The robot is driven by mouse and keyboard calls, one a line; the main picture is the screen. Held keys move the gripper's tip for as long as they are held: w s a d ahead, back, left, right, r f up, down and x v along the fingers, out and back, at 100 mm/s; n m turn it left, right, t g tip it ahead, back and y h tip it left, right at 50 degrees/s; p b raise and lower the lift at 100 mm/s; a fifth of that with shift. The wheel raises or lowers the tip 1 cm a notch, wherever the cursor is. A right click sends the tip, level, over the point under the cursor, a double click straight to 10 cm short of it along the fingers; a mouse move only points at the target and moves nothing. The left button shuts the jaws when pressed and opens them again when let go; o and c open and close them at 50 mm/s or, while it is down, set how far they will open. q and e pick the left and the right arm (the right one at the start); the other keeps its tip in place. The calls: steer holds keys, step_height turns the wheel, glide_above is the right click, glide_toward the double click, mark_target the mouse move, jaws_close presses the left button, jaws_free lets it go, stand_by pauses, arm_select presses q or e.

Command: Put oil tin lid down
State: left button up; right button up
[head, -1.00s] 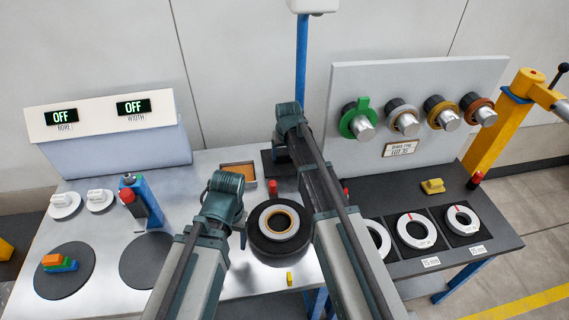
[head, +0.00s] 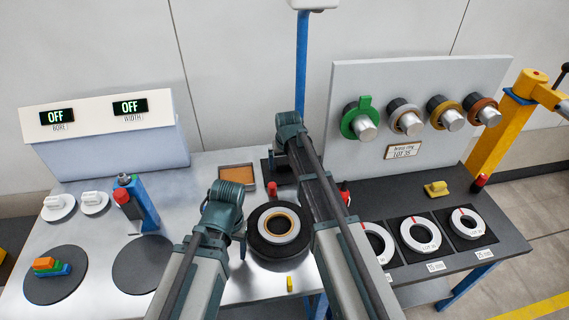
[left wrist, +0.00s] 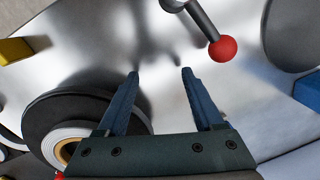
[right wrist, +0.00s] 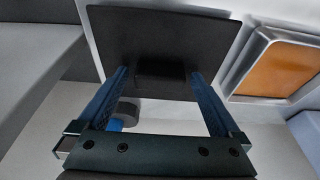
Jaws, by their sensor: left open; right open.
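The oil tin lid, a dark square plate with a raised dark block (right wrist: 160,72), shows in the right wrist view; it appears to lie flat on the bench. In the head view only a dark edge (head: 267,168) of it shows beside my right arm. My right gripper (right wrist: 157,88) is open, its fingers on either side of the block. The open oil tin (right wrist: 278,68), a pale-rimmed square with an orange inside, is just beside the lid, also in the head view (head: 237,190). My left gripper (left wrist: 160,72) is open and empty above the steel bench.
A black coil with a pale ring (head: 278,232) sits between my arms. A red-ended rod (left wrist: 222,48) shows near the left gripper. A blue post (head: 300,70) and a panel with several coloured rings (head: 400,75) stand behind. White rings (head: 420,232) lie at right.

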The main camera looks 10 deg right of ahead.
steer(key=shift+r, duration=0.1)
arm_select(q)
step_height(320, 180, up, 12)
steer(key=p, duration=1.2)
arm_select(e)
steer(key=v, duration=1.2)
arm_select(q)
steer(key=shift+f, duration=0.15)
step_height(320, 180, down, 12)
steer(key=b, duration=1.2)
arm_select(e)
glide_toward(286, 176)
steer(key=w+f, duration=0.5)
steer(key=f, duration=0.1)
steer(key=shift+w, duration=0.4)
arm_select(q)
steer(key=shift+r+p, duration=0.3)
steer(key=shift+r, duration=0.1)
arm_select(e)
steer(key=shift+r, duration=0.15)
